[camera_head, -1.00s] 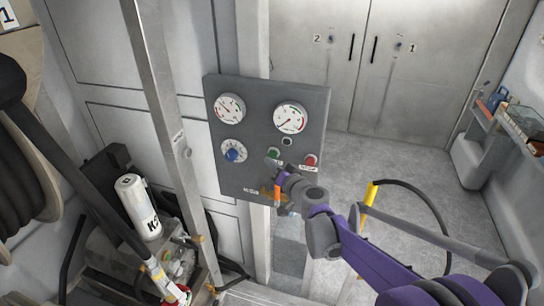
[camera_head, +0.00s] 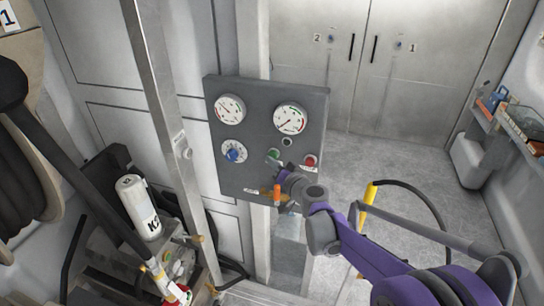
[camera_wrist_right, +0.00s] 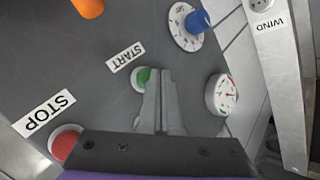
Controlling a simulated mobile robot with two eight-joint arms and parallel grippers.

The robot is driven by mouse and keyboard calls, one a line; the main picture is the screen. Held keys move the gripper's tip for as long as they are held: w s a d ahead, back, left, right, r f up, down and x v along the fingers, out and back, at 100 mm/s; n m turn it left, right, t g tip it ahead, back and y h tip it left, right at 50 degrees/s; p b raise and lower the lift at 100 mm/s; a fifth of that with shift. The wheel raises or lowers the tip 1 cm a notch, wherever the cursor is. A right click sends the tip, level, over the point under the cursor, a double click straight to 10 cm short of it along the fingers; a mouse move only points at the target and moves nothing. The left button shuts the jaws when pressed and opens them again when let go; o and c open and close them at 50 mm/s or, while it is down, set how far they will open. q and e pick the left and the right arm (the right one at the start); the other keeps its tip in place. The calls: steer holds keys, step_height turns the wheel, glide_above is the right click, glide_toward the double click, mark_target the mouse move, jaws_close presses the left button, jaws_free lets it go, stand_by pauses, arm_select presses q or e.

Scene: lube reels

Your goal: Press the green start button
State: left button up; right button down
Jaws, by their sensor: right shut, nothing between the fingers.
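The green start button (camera_head: 274,153) sits on the dark grey control panel (camera_head: 236,178), left of the red stop button (camera_head: 310,160). In the right wrist view the green button (camera_wrist_right: 143,77) shows beside the START label (camera_wrist_right: 126,57), partly hidden behind my fingers. My right gripper (camera_head: 272,163) is shut and empty, its tips at or just in front of the green button. In the right wrist view the closed fingers (camera_wrist_right: 161,85) overlap the button's edge; I cannot tell whether they touch it. My left gripper is not in view.
The panel also carries two upper gauges (camera_head: 230,109) (camera_head: 290,118), a blue knob (camera_head: 233,154) and an orange handle (camera_head: 277,192). A metal post (camera_head: 170,120) stands to the left. Open floor (camera_head: 370,165) lies to the right, before the grey doors (camera_head: 420,60).

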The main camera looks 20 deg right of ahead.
steer(key=shift+w+d, duration=0.3)
steer(key=shift+w, duration=0.05)
stand_by(0.7)
steer(key=shift+s+a, duration=0.1)
steer(key=shift+s+a+p, duration=0.35)
steer(key=shift+s+a, duration=0.1)
steer(key=shift+s, duration=0.2)
steer(key=s+a, duration=0.2)
steer(key=s, duration=0.2)
steer(key=shift+s+a+p, duration=0.1)
steer(key=shift+a+p, duration=0.25)
steer(key=shift+a, duration=0.05)
stand_by(0.7)
